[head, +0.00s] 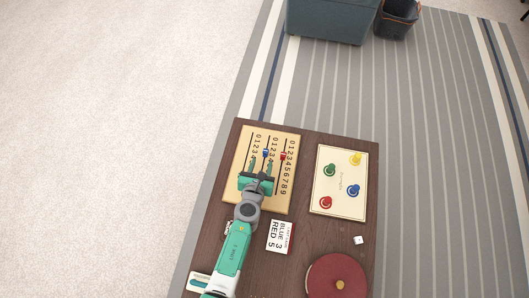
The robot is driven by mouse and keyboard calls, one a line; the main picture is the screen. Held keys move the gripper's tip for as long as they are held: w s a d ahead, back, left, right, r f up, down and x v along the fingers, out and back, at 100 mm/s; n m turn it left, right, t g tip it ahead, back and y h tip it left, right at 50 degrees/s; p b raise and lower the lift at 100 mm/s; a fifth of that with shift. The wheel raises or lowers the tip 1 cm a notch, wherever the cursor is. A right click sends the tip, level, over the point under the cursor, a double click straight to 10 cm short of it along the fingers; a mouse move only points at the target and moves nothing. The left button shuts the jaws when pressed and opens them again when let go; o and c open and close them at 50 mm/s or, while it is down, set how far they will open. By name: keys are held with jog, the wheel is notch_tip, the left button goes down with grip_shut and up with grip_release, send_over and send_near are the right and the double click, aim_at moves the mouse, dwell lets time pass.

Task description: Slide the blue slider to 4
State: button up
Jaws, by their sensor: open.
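The slider board (282,201) is a pale wooden panel with dark slots and printed number rows, lying on the dark table. The blue slider (265,153) sits in the middle slot, in the upper half of the board. Which number it stands at is too small to tell. The red slider (283,156) is in the slot to its right. My gripper (262,167) is open over the board, just below the blue slider in the picture. It hides the lower part of the board and some numbers. Whether a finger touches the blue slider cannot be told.
A card (280,236) reading BLUE 3, RED 5 lies below the board. To the right are a cream board (340,178) with coloured pegs, a white die (360,240) and a round red box (337,277). Bare tabletop (310,232) shows between them.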

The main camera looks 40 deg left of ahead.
aim_at(266, 151)
jog(key=b+x, duration=0.2)
jog(key=x, duration=0.3)
jog(key=shift+w+a+r, duration=0.1)
jog(key=shift+w, duration=0.05)
grip_shut()
